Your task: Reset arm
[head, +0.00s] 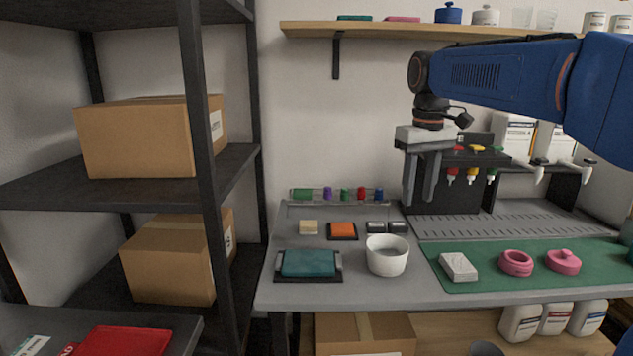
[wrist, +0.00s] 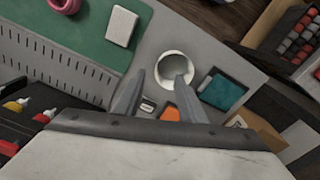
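My blue arm reaches in from the right in the head view. My gripper (head: 421,196) hangs pointing down above the back of the grey workbench (head: 345,291). Its two fingers are apart with nothing between them. In the wrist view my gripper (wrist: 159,98) also shows two spread, empty fingers. Beyond the fingertips lies a white cup (wrist: 174,66), which stands upright on the bench in the head view (head: 387,255). The gripper is clear of the bench and touches nothing that I can see.
A teal pad (head: 308,263) lies left of the cup. A green mat (head: 545,266) holds a white block (head: 458,267) and pink pieces (head: 516,263). A dark dispenser rack (head: 455,185) stands behind the gripper. A wall shelf (head: 400,29) runs above; a dark shelf unit (head: 196,150) stands left.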

